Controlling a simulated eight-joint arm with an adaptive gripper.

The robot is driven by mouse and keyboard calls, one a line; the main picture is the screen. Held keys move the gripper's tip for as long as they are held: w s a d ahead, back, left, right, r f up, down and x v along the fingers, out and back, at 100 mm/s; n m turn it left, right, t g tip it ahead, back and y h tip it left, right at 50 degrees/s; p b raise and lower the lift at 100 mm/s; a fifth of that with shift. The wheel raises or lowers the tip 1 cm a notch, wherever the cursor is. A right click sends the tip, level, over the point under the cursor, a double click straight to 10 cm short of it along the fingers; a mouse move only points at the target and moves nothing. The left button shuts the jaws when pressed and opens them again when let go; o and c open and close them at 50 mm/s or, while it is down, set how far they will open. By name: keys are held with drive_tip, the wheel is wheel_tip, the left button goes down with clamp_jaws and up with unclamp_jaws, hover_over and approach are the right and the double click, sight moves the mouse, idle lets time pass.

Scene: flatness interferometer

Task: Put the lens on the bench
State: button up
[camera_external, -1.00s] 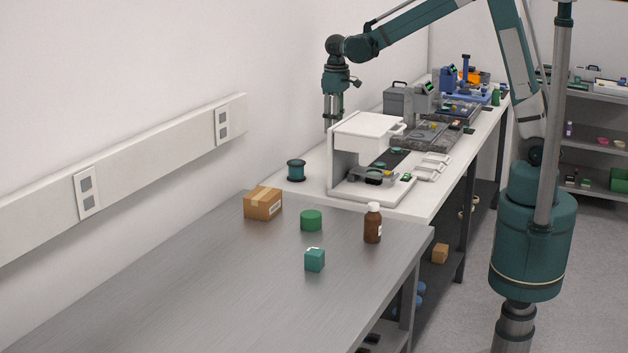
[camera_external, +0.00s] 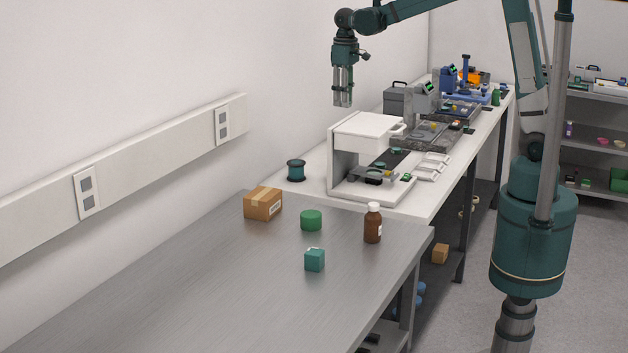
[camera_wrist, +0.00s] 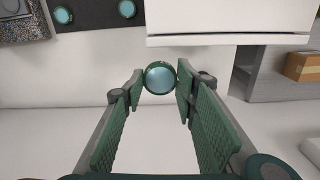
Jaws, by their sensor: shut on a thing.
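A round pale-blue lens (camera_wrist: 160,77) with a green rim is between my fingertips in the wrist view. My gripper (camera_wrist: 160,82) is shut on it. In the external view my gripper (camera_external: 343,103) points down, raised above the white bench (camera_external: 310,159), behind the white-hooded instrument (camera_external: 365,137); the lens cannot be made out there. The pale bench top (camera_wrist: 60,135) shows below my gripper in the wrist view. Two similar lenses, one at the far left (camera_wrist: 63,15) and one beside it (camera_wrist: 127,9), lie on a dark mat (camera_wrist: 92,16).
The instrument's white hood (camera_wrist: 230,22) is close ahead of my fingers. A dark teal spool (camera_external: 296,170) stands on the bench's near left.

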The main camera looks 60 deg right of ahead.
drive_tip(key=s+d+m+p, duration=0.2)
drive_tip(key=s+d+p, duration=0.25)
drive_tip(key=d, duration=0.65)
drive_tip(key=m+p, duration=0.2)
drive_tip(key=p, duration=0.1)
hover_over(389, 160)
wheel_tip(389, 160, down, 18)
drive_tip(key=shift+w+f, duration=0.1)
drive_tip(key=shift+f, duration=0.05)
drive_tip(key=shift+f+b, duration=1.5)
drive_tip(key=shift+f, duration=1.8)
drive_tip(key=shift+f+b, duration=0.35)
drive_tip(key=shift+f, duration=0.05)
drive_tip(key=o, duration=1)
drive_tip(key=shift+o, duration=0.2)
